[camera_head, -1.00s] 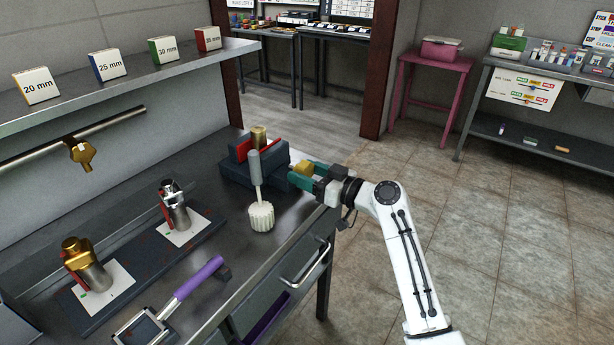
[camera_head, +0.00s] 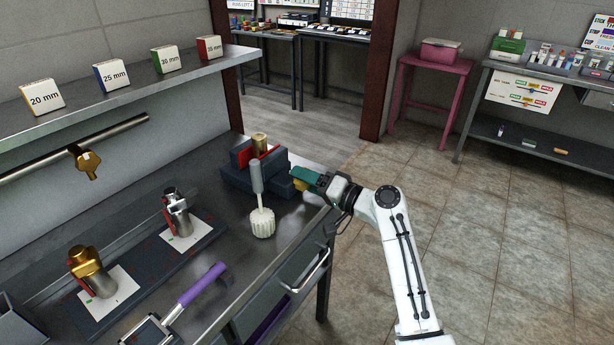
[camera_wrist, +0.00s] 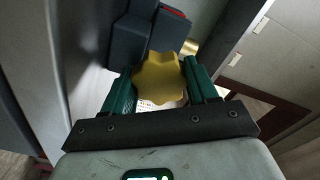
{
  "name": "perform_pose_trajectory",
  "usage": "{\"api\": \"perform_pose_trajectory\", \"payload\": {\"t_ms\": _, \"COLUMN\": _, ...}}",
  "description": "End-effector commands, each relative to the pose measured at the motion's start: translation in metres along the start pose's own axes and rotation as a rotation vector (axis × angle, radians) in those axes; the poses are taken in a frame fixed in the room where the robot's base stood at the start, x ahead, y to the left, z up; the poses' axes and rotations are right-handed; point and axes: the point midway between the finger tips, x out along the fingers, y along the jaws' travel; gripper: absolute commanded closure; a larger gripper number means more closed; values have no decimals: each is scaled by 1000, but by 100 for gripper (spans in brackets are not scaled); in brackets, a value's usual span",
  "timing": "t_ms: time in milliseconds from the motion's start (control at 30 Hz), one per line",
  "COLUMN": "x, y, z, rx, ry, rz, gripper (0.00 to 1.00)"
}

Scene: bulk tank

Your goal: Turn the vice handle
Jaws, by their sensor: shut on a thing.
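The vice (camera_head: 240,182) is dark blue-grey with red jaw faces and stands on the metal bench; a brass cylinder (camera_head: 259,142) sits between its jaws. Its handle is a yellow lobed knob (camera_wrist: 158,78) on the side facing my gripper. In the head view only a bit of the knob (camera_head: 300,187) shows below a green finger. My gripper (camera_head: 303,179) has its green fingers on either side of the knob and is shut on it. The wrist view also shows the vice body (camera_wrist: 133,38) just beyond the knob.
A white brush (camera_head: 262,220) with a grey handle stands in front of the vice. A purple-handled tool (camera_head: 203,284) lies near the bench's front edge. Two metal fittings (camera_head: 178,215) (camera_head: 90,272) stand on white cards. The floor right of the bench is open.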

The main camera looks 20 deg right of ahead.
Motion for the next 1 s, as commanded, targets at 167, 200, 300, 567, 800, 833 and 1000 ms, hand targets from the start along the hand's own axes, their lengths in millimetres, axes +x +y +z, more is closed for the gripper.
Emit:
{"api": "perform_pose_trajectory", "payload": {"t_ms": 167, "x": 0, "y": -2, "z": -2, "rx": 167, "ry": 2, "rz": 2, "gripper": 72}}
{"api": "perform_pose_trajectory", "payload": {"t_ms": 200, "x": 0, "y": -2, "z": -2, "rx": 205, "ry": 2, "rz": 2, "gripper": 72}}
{"api": "perform_pose_trajectory", "payload": {"t_ms": 300, "x": 0, "y": -2, "z": -2, "rx": 301, "ry": 2, "rz": 1, "gripper": 72}}
{"api": "perform_pose_trajectory", "payload": {"t_ms": 567, "x": 0, "y": -2, "z": -2, "rx": 548, "ry": 3, "rz": 2, "gripper": 72}}
{"api": "perform_pose_trajectory", "payload": {"t_ms": 800, "x": 0, "y": -2, "z": -2, "rx": 777, "ry": 4, "rz": 2, "gripper": 72}}
{"api": "perform_pose_trajectory", "payload": {"t_ms": 833, "x": 0, "y": -2, "z": -2, "rx": 804, "ry": 3, "rz": 2, "gripper": 72}}
{"api": "perform_pose_trajectory", "payload": {"t_ms": 1000, "x": 0, "y": -2, "z": -2, "rx": 966, "ry": 4, "rz": 2, "gripper": 72}}
